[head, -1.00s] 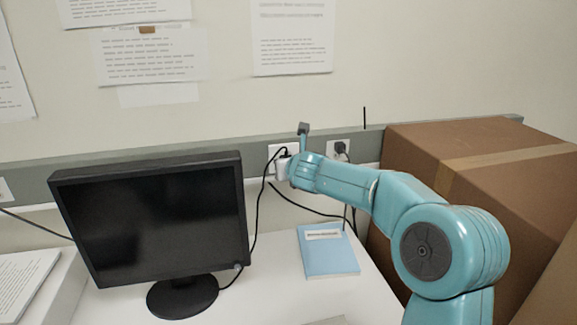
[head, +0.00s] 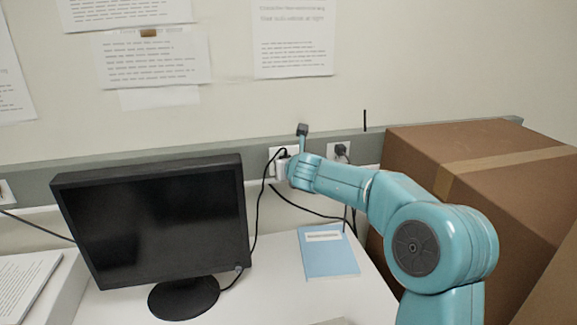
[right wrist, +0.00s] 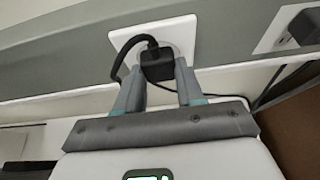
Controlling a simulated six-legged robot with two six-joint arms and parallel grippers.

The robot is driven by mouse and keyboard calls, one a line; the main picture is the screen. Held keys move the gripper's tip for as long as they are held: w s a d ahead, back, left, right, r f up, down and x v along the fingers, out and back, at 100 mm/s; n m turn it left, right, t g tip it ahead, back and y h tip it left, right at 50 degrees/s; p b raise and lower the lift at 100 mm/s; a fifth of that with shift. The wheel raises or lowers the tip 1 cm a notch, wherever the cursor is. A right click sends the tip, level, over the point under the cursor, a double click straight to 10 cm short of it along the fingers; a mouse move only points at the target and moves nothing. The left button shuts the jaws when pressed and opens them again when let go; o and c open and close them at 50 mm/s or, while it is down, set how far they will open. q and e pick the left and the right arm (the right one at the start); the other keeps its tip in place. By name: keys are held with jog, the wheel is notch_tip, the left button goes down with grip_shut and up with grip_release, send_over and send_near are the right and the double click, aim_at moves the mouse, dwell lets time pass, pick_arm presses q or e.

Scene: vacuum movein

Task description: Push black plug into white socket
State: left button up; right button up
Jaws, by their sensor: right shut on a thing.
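The black plug (right wrist: 158,64) is held between the two fingers of my right gripper (right wrist: 160,82) in the right wrist view. Its black cord loops up and off to the left. The white socket (right wrist: 184,34) is a square plate on the grey wall rail, directly behind the plug, which covers part of its face. I cannot tell whether the plug touches the socket or how deep it sits. In the head view the socket plate (head: 274,152) shows beside my right wrist, which largely hides the gripper. My left gripper is not in view.
A second outlet (head: 339,149) with a dark plug is to the right. A black monitor (head: 150,215) stands left on the white desk, with a blue booklet (head: 328,253) right of it. A large cardboard box (head: 470,180) stands close beside my right arm.

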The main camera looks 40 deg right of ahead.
jog(key=o, duration=1.1)
jog(key=shift+c, duration=0.2)
jog(key=b+v, duration=0.1)
jog(key=v, duration=1.5)
jog(key=shift+s, duration=0.1)
